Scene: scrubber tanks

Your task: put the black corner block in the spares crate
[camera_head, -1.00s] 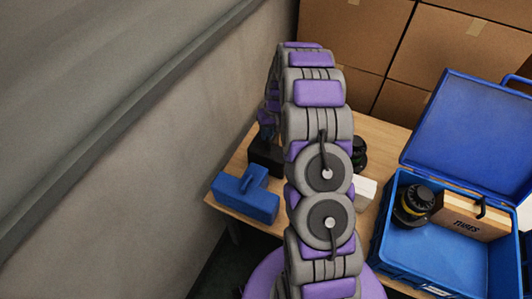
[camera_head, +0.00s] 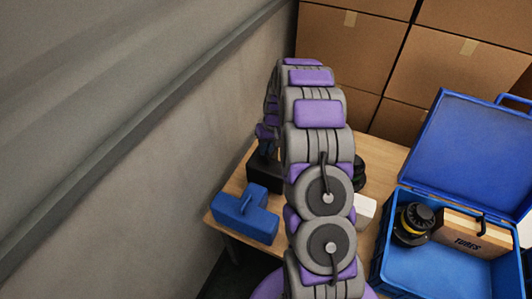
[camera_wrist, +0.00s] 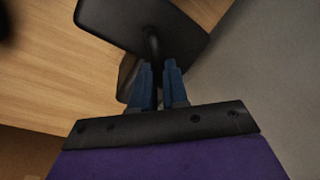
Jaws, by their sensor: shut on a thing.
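The black corner block (camera_head: 263,170) is at the far left of the wooden table, partly hidden behind my arm. In the wrist view the dark block (camera_wrist: 140,22) has a thin bent handle that runs between my blue fingertips. My gripper (camera_wrist: 157,74) is shut on that handle; in the head view it is small and mostly hidden by my arm. I cannot tell whether the block still touches the table. The blue spares crate (camera_head: 378,262) is at the right with its lid (camera_head: 470,145) open.
In the crate are a black and yellow round part (camera_head: 413,222) and a box marked TUBES (camera_head: 472,236); its front has free room. A blue block (camera_head: 246,214) is at the table's left edge. Black round parts (camera_head: 359,174) and a white block (camera_head: 364,210) are right of my arm. A grey wall (camera_head: 120,170) is at the left.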

